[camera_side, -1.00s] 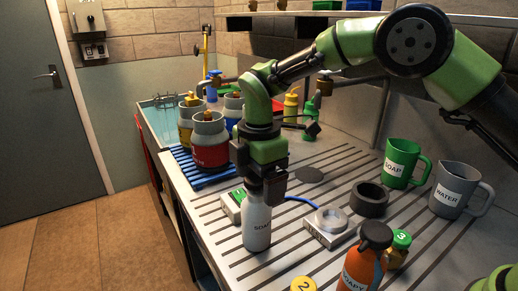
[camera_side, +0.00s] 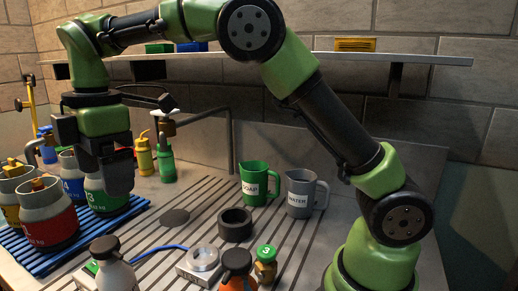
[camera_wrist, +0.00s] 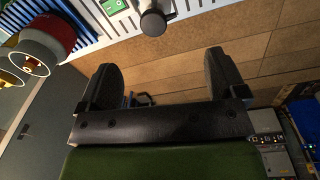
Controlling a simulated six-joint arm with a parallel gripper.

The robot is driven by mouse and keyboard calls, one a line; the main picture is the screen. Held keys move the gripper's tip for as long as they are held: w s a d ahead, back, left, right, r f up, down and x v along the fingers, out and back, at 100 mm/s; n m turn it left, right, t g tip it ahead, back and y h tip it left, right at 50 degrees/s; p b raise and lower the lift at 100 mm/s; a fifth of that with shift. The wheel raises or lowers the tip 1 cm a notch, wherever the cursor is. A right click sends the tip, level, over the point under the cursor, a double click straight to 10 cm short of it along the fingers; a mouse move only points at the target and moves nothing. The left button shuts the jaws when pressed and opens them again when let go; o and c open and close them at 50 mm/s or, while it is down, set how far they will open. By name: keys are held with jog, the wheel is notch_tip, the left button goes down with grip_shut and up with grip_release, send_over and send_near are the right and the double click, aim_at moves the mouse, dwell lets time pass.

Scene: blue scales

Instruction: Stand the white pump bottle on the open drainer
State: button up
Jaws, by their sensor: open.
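The white bottle (camera_side: 116,274) with a dark top stands in the near left part of the side view, on the pale grooved drainer (camera_side: 318,228). Its lower part is cut off by the frame edge. In the wrist view the bottle's dark top (camera_wrist: 152,21) shows at the upper edge, beyond the fingers. My gripper (camera_side: 118,182) is raised above and apart from the bottle. In the wrist view my gripper (camera_wrist: 166,80) has its fingers spread wide with nothing between them.
A blue rack (camera_side: 88,252) with several large containers is at left. A scale (camera_side: 201,262), black ring (camera_side: 235,224), orange bottle (camera_side: 238,272) and green-lidded jar (camera_side: 265,268) stand right of the white bottle. Green (camera_side: 257,186) and grey (camera_side: 301,196) jugs stand behind, below a shelf (camera_side: 440,61).

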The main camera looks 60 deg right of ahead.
jog(key=s+d+r+m+t+y, duration=0.1)
jog(key=s+d+r+m+t, duration=0.2)
jog(key=s+m, duration=0.45)
jog(key=s+d+r+m+t+y, duration=0.1)
jog(key=s+d+r+m+t, duration=0.1)
jog(key=s+d+r+m, duration=0.5)
jog(key=s+f+m+t, duration=0.1)
jog(key=s+f+m, duration=0.4)
jog(key=s+f, duration=0.1)
jog(key=shift+s+a+f+t, duration=0.25)
jog(key=shift+s+f+t, duration=0.05)
jog(key=shift+s, duration=0.6)
